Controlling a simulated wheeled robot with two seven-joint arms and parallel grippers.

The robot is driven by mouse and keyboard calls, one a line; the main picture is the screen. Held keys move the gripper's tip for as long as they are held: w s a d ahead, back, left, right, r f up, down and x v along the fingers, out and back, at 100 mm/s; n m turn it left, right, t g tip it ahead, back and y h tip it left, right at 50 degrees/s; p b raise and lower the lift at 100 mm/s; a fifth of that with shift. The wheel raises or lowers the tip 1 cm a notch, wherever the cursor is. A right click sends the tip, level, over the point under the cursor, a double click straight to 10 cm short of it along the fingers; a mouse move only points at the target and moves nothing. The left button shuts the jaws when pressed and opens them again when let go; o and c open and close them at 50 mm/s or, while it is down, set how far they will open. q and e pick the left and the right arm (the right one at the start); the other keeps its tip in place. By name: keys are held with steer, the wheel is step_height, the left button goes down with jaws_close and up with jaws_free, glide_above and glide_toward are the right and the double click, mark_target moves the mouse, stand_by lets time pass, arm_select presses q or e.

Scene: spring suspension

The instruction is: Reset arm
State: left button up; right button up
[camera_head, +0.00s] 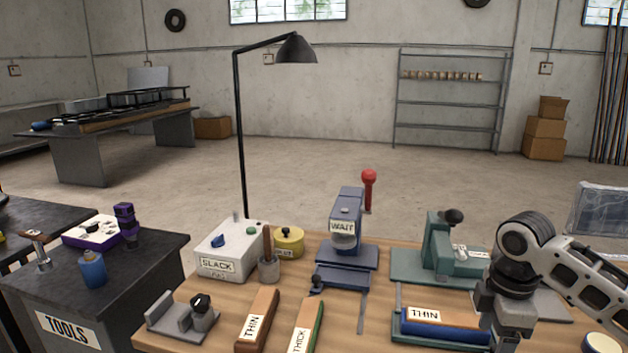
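My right arm comes in from the right edge and bends down over the right end of the wooden workbench (385,335). Its lower end, with the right gripper (506,338), points down beside the blue block labelled THIN (445,329). The fingertips run to the bottom edge of the picture, and I cannot tell whether they are open or holding anything. My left arm and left gripper are not in view.
On the bench stand a blue press labelled WAIT (343,222) with a red-knobbed lever, a green fixture (437,250), a white SLACK box (232,249), a yellow round pot (288,243), and wooden THIN (258,318) and green-edged THICK (307,325) bars. A black TOOLS table (150,270) is left.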

steer(key=s+a+f+m+t+y, duration=0.2)
steer(key=s+a+f+m, duration=0.2)
steer(key=s+a+f, duration=0.95)
steer(key=s+d+r+m+t+h, duration=0.15)
steer(key=s+d+m, duration=0.25)
steer(key=s+m, duration=0.55)
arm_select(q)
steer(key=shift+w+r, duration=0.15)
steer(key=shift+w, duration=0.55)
arm_select(e)
steer(key=w+a+f+t+y, duration=0.2)
steer(key=w+a+f+t, duration=0.3)
steer(key=f, duration=0.4)
steer(key=shift+n+t, duration=0.45)
steer(key=shift+t, duration=0.4)
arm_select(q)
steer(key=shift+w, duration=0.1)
arm_select(e)
steer(key=shift+r, duration=0.1)
